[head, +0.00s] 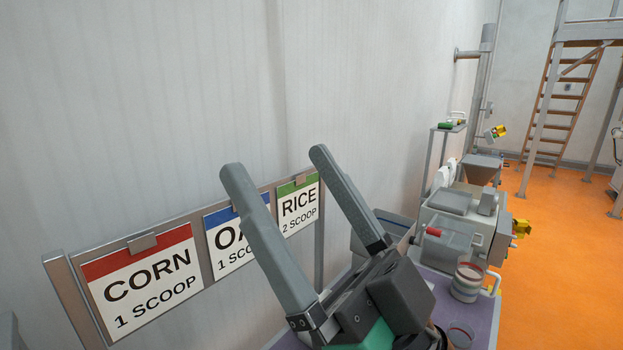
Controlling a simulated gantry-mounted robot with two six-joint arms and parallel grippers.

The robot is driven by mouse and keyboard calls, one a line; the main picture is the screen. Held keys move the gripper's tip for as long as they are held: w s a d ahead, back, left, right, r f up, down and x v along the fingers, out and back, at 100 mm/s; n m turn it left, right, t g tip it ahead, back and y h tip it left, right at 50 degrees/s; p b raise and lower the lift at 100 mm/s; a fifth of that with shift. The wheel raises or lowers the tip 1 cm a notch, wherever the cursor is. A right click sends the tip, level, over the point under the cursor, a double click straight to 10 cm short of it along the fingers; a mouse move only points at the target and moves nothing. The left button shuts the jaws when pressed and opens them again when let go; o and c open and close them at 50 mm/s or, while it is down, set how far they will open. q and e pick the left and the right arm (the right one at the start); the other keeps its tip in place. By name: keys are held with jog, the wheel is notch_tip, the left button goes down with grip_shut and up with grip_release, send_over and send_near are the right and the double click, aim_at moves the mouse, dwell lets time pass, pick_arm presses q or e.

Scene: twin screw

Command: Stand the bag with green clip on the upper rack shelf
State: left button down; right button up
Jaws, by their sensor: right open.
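My right gripper (277,160) is open and empty, its two long grey fingers pointing up in front of the sign rail. No bag with a green clip can be made out clearly. A small green item (445,125) sits on a narrow raised shelf (437,130) by the wall at the back right; I cannot tell whether it is a clip or whether this shelf is the rack. Whitish rounded shapes (441,178) lie below it, too small to identify. My left gripper is not in view.
A metal rail holds CORN (145,280), OAT (partly hidden) and RICE (298,205) cards along the wall. A grey machine (452,228) and a clear jar (467,280) stand on a purple-topped bench (485,318). Orange floor (560,260) is open at the right.

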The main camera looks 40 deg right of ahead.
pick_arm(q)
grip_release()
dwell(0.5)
